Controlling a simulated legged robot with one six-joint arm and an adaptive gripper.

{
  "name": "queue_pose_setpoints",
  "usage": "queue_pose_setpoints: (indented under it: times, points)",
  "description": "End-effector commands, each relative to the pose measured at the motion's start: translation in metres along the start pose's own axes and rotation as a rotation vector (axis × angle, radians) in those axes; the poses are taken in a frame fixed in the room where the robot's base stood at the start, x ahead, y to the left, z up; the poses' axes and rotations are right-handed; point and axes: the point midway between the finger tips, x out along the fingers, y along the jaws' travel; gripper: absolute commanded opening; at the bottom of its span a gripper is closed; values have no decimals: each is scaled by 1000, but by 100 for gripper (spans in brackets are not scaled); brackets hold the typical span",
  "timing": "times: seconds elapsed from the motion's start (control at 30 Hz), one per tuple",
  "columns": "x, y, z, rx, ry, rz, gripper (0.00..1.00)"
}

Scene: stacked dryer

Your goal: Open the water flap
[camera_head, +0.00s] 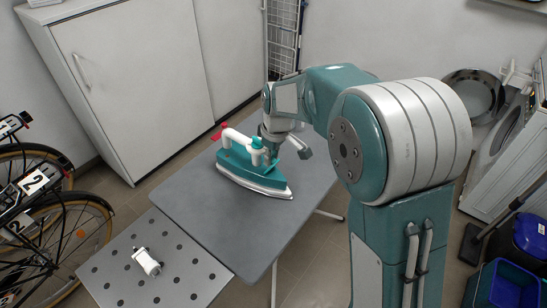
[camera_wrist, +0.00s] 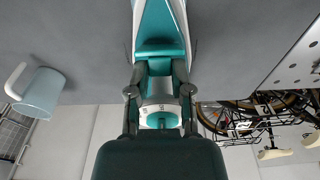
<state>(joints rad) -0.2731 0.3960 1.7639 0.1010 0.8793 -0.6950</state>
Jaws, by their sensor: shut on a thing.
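The teal and white iron (camera_head: 250,170) stands on the grey board. Its white handle (camera_head: 238,136) is on top, with a red part (camera_head: 219,131) at its back end. My gripper (camera_head: 270,151) is at the top of the iron, beside the handle's teal front end. In the wrist view, my gripper's two fingers (camera_wrist: 159,92) close around a part on the iron (camera_wrist: 158,45), with a white and teal ring-like piece between them. I cannot make out the water flap or whether it is open; the fingers cover much of this spot.
The grey board (camera_head: 268,215) is mostly bare. A pale jug (camera_wrist: 40,93) stands beside the iron in the wrist view. A small white object (camera_head: 146,262) lies on the perforated plate (camera_head: 185,275). A bicycle (camera_head: 40,215) and white cabinet (camera_head: 130,75) are left.

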Motion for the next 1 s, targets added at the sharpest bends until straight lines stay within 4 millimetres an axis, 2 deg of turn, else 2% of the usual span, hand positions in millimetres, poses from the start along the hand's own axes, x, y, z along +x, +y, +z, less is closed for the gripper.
queue_pose_setpoints:
  times: [0.3,0.33,0.4,0.8,0.87,1.0]
  points:
    - [1,0,0,2,-11,0,0]
    - [1,0,0,2,-11,0,32]
    - [1,0,0,2,-11,0,63]
    - [-2,0,0,1,-8,1,63]
    - [-6,0,0,1,-6,2,63]
    - [-28,1,-1,1,-4,4,63]
